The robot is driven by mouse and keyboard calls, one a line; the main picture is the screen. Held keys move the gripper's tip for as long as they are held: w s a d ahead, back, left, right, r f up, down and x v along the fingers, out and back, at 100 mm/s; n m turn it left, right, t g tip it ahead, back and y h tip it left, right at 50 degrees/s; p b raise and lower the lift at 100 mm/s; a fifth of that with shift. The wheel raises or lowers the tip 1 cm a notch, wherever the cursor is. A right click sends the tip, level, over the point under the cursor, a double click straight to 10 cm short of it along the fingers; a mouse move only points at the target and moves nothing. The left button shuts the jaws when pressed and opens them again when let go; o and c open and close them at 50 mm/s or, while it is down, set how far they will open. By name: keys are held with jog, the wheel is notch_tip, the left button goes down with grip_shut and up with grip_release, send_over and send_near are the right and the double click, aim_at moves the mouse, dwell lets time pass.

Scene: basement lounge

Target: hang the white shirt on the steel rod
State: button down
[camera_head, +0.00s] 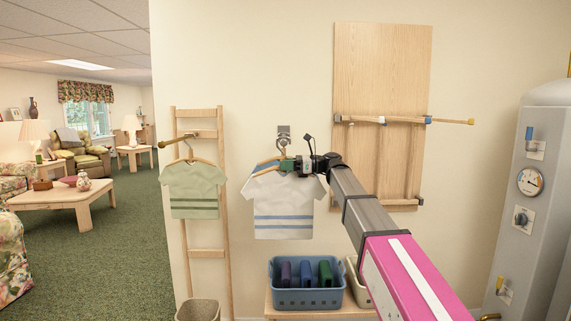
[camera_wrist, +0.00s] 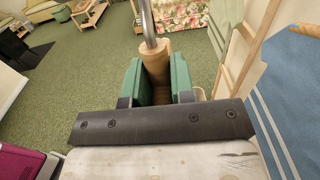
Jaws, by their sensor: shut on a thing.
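The white shirt (camera_head: 283,207) with blue stripes hangs upright from a wooden hanger in front of the wall. My gripper (camera_head: 289,164) is shut on the hanger's wooden neck just above the shirt. In the wrist view the green fingers of my gripper (camera_wrist: 156,78) press on both sides of the hanger neck (camera_wrist: 155,62), and the grey metal hook (camera_wrist: 147,20) rises beyond them. A grey steel fitting (camera_head: 284,130) on the wall shows directly above the hanger; it looks like the steel rod's mount. I cannot tell whether the hook touches it.
A green shirt (camera_head: 194,190) hangs from a brass-ended rod by the wooden ladder (camera_head: 228,262) at left. A wooden panel (camera_head: 383,70) with a rail is at right. A blue basket (camera_head: 306,299) stands below. A grey tank (camera_head: 540,190) is far right.

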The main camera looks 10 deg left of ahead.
jog(key=c, duration=0.9)
grip_release()
